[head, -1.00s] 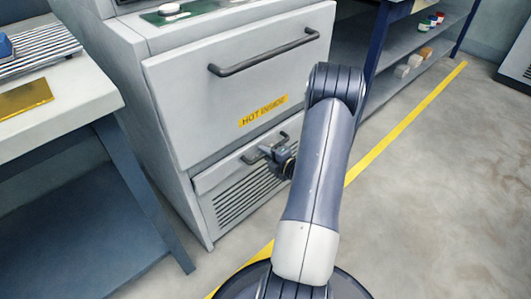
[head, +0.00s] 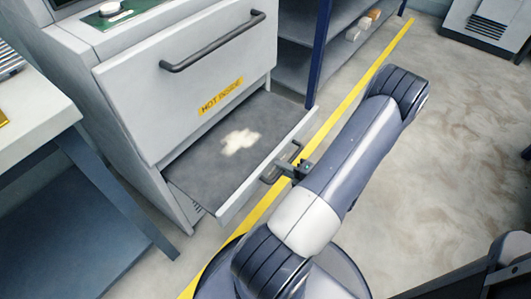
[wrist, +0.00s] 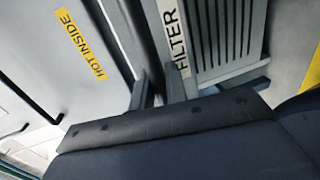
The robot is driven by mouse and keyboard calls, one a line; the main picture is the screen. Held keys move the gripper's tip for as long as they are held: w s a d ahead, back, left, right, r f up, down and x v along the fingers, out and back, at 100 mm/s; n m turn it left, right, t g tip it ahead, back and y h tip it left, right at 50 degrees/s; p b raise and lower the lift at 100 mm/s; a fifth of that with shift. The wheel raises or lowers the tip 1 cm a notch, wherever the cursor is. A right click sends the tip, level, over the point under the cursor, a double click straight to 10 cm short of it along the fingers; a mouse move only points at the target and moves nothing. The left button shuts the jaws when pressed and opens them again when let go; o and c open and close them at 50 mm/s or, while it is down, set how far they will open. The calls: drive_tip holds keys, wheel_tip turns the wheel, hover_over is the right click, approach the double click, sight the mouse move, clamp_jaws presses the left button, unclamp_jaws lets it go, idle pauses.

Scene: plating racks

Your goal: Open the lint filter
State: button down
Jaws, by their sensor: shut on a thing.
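The lint filter drawer (head: 262,170) is pulled far out of the lower part of the grey machine in the head view. Its dark flat screen (head: 205,160) shows, with a pale patch of lint (head: 238,141) near the middle. My gripper (head: 288,170) is shut on the dark bar handle (head: 296,152) of the drawer front. The fingers' exact grip on the handle is partly hidden.
The upper door (head: 190,85) with its "HOT INSIDE" label (head: 222,96) and long handle (head: 212,42) is shut above the drawer. A table (head: 50,125) stands at left, a shelf rack (head: 300,55) behind. The floor at right (head: 450,150) is open.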

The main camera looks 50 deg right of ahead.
drive_tip(key=shift+f+p+v, duration=0.25)
drive_tip(key=shift+v, duration=1)
drive_tip(key=shift+f+p+v, duration=0.2)
drive_tip(key=shift+f+v, duration=0.05)
drive_tip(key=shift+v, duration=1)
drive_tip(key=shift+s+d, duration=0.1)
drive_tip(key=c, duration=1.5)
unclamp_jaws()
drive_tip(key=shift+o, duration=0.2)
drive_tip(key=p+v, duration=0.2)
drive_tip(key=v, duration=0.8)
drive_tip(key=shift+s, duration=0.35)
drive_tip(key=shift+w+d, duration=0.1)
